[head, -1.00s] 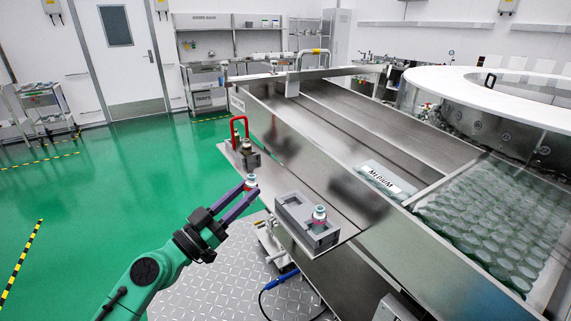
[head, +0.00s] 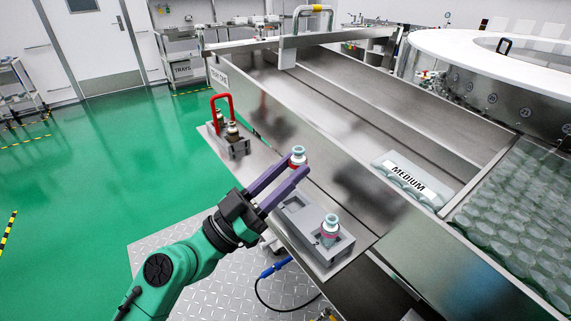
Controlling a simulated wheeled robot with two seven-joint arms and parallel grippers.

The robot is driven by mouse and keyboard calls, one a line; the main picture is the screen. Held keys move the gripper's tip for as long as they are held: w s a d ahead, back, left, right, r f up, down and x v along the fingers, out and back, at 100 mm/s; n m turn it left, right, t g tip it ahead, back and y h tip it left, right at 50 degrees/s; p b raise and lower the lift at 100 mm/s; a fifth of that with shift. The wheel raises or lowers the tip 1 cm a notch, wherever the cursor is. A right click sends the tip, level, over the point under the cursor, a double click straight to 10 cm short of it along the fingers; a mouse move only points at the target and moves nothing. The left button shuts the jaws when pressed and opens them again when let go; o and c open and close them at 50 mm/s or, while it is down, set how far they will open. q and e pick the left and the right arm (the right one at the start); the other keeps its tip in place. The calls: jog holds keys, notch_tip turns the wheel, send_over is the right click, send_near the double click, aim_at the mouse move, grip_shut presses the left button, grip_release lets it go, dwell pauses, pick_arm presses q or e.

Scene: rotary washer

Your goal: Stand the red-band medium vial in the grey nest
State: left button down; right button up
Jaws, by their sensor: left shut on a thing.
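My left gripper (head: 297,165) is shut on a small clear vial (head: 298,153) with a pale cap and a reddish band, held upright at the fingertips. It appears above the far left end of the grey nest (head: 321,262). The nest is a grey block on the metal shelf. My right gripper is not in view.
A grey holder (head: 237,149) with a red handle (head: 222,100) and brown-looking vials sits farther left on the shelf. The washer's metal wall (head: 300,140) rises beside the shelf. A tray labelled MEDIUM (head: 408,180) lies behind, near many clear vials (head: 525,215).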

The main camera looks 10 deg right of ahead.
aim_at(286, 207)
pick_arm(q)
notch_tip(286, 207, down, 6)
jog(key=b, duration=0.4)
jog(key=shift+w+r, duration=0.15)
jog(key=shift+r, duration=0.1)
jog(key=shift+w+f+b, duration=0.1)
jog(key=shift+f+b, duration=0.2)
jog(key=shift+b, duration=0.2)
jog(key=shift+r, duration=0.15)
jog(key=shift+r, duration=0.35)
jog(key=shift+a, duration=0.2)
